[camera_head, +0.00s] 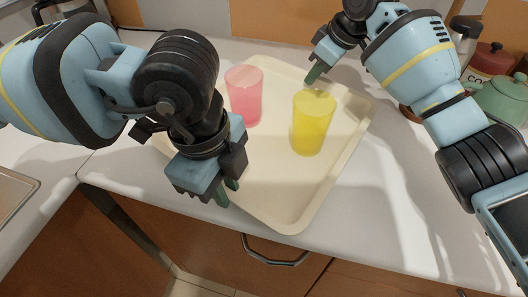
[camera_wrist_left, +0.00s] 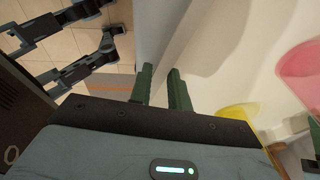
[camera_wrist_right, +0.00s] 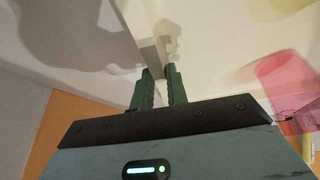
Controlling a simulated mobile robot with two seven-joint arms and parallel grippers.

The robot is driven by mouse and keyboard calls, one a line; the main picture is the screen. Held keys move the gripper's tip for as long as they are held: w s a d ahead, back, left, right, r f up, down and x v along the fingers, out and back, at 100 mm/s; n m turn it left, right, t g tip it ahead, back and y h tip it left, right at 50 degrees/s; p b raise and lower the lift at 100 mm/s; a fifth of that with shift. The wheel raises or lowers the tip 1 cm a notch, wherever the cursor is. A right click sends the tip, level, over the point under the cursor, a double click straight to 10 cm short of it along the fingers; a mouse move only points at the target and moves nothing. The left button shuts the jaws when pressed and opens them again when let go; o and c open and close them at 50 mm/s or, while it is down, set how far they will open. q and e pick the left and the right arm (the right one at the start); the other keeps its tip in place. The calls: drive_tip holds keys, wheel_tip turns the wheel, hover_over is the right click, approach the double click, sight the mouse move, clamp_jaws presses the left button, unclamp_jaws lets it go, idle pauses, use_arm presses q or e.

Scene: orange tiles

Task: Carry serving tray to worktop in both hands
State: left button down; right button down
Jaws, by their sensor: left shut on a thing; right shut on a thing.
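The cream serving tray (camera_head: 265,190) is seen over the white worktop and looks about level. I cannot tell whether it rests on the worktop or is held just above it. A pink cup (camera_head: 245,97) and a yellow cup (camera_head: 312,125) stand upright on it. My left gripper (camera_head: 226,192) is shut on the tray's near-left rim; the rim runs between its fingers in the left wrist view (camera_wrist_left: 163,88). My right gripper (camera_head: 315,74) is shut on the tray's far rim, which also shows between its fingers in the right wrist view (camera_wrist_right: 159,86). My left arm hides the tray's left part.
The white worktop (camera_head: 375,225) is clear to the right of the tray. Green (camera_head: 500,98) and red (camera_head: 491,58) pots stand at the far right. A sink edge (camera_head: 15,195) lies at the left. Brown cabinets with a handle (camera_head: 275,258) are below the front edge.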

use_arm(q)
drive_tip(key=c, duration=1.8)
unclamp_jaws()
drive_tip(key=shift+f, duration=0.3)
use_arm(e)
drive_tip(key=c, duration=1.8)
unclamp_jaws()
drive_tip(key=shift+f, duration=0.4)
use_arm(q)
drive_tip(key=o, duration=0.5)
drive_tip(key=shift+r, duration=0.1)
use_arm(e)
drive_tip(key=o, duration=0.4)
drive_tip(key=shift+r, duration=0.2)
use_arm(q)
drive_tip(key=shift+r, duration=0.15)
drive_tip(key=r, duration=0.4)
drive_tip(key=a+r, duration=0.1)
drive_tip(key=r, duration=0.6)
drive_tip(key=shift+a+r, duration=0.15)
drive_tip(key=shift+r, duration=0.2)
use_arm(e)
drive_tip(key=shift+r, duration=0.1)
drive_tip(key=v, duration=1.2)
use_arm(q)
drive_tip(key=shift+s, duration=0.1)
use_arm(e)
drive_tip(key=shift+s+f, duration=0.1)
drive_tip(key=shift+f, duration=0.1)
